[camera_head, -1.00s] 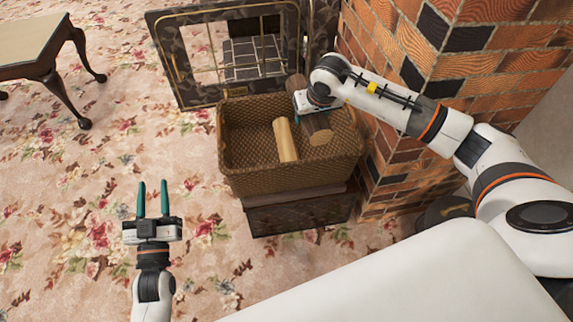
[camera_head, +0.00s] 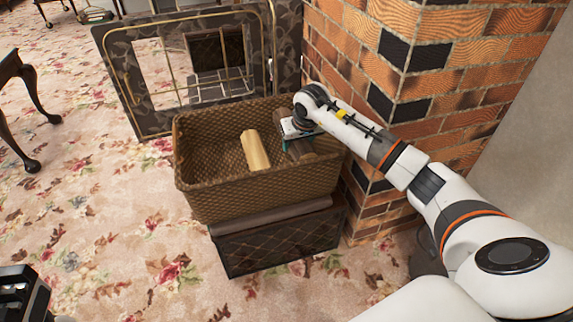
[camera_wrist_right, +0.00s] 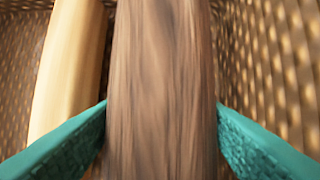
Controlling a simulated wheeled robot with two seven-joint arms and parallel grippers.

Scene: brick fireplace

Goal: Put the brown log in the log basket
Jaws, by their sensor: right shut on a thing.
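The brown log (camera_head: 299,149) is inside the right part of the wicker log basket (camera_head: 250,196), partly hidden by my right gripper. My right gripper (camera_head: 292,137) is over the basket's right side, reaching down into it. In the right wrist view, teal fingers (camera_wrist_right: 160,130) lie on both sides of the brown log (camera_wrist_right: 162,70), shut on it. A pale log (camera_head: 255,150) lies in the basket to its left; it also shows in the right wrist view (camera_wrist_right: 68,65). A dark part at the lower left (camera_head: 22,290) seems to be my left gripper; its fingers cannot be made out.
The basket stands on a dark mesh box (camera_head: 280,242). A patterned fire screen (camera_head: 150,75) stands behind. A brick column (camera_head: 400,80) is close on the right. A dark table leg (camera_head: 30,110) is at far left. The flowered carpet (camera_head: 110,215) is clear in front.

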